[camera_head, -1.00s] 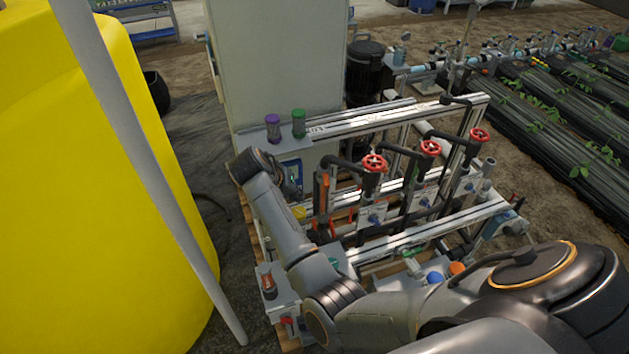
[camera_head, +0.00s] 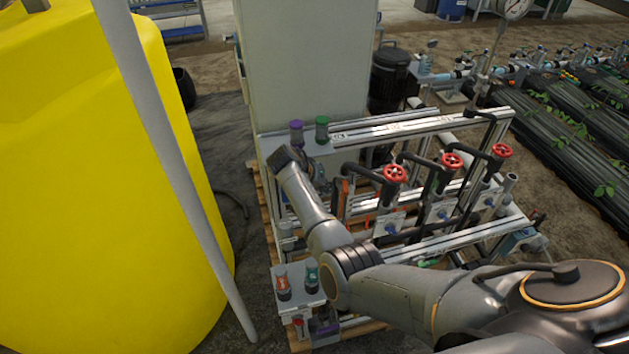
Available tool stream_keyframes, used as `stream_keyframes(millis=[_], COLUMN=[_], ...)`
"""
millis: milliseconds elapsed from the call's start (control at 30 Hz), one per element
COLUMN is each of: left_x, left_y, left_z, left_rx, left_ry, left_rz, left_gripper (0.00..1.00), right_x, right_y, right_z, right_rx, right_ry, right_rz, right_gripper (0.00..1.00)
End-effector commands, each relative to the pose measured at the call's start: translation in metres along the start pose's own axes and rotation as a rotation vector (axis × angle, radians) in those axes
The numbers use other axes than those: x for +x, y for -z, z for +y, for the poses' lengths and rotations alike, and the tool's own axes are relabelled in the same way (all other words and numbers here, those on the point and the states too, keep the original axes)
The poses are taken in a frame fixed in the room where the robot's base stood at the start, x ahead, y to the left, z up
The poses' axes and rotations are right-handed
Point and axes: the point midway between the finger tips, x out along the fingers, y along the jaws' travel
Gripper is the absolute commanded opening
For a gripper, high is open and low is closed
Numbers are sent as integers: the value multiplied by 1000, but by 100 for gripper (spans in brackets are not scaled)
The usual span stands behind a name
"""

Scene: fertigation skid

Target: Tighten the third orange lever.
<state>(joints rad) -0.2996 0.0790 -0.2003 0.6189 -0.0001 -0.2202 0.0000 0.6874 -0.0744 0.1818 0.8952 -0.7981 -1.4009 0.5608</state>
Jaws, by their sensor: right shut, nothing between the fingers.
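A small orange lever-like part (camera_head: 344,190) stands upright on the pipework, just right of my right forearm. A red-orange handle (camera_head: 367,222) shows lower down among the pipes. Other levers are hidden or too small to tell apart, so I cannot tell which is the third. My right arm reaches in from the lower right and bends up to the left over the skid. My right gripper (camera_head: 319,174) is small and partly hidden beyond the wrist, left of the orange part and apart from it. It is shut and empty. My left gripper is not in view.
Three red handwheels (camera_head: 395,174) stand on dark pipes along the metal frame (camera_head: 430,243). Purple (camera_head: 297,132) and green (camera_head: 321,128) capped cylinders stand by the grey cabinet (camera_head: 308,70). An orange canister (camera_head: 283,286) and teal canister (camera_head: 312,274) are front left. A yellow tank (camera_head: 80,180) fills the left.

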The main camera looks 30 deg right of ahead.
Motion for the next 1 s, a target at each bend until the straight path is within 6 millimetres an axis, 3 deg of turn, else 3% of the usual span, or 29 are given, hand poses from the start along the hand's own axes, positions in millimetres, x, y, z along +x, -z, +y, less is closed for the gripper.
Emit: stream_keyframes(millis=[33, 200, 1000], left_x=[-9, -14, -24], left_y=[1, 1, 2], left_z=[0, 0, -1], left_rx=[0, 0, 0], left_ry=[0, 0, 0], left_rz=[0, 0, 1], left_gripper=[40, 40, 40], right_x=[0, 7, 16], right_y=[2, 1, -2], right_z=[9, 19, 36], right_rx=[1, 0, 0], right_ry=[-2, -1, -5], right_rz=[0, 1, 0], right_gripper=[0, 0, 0])
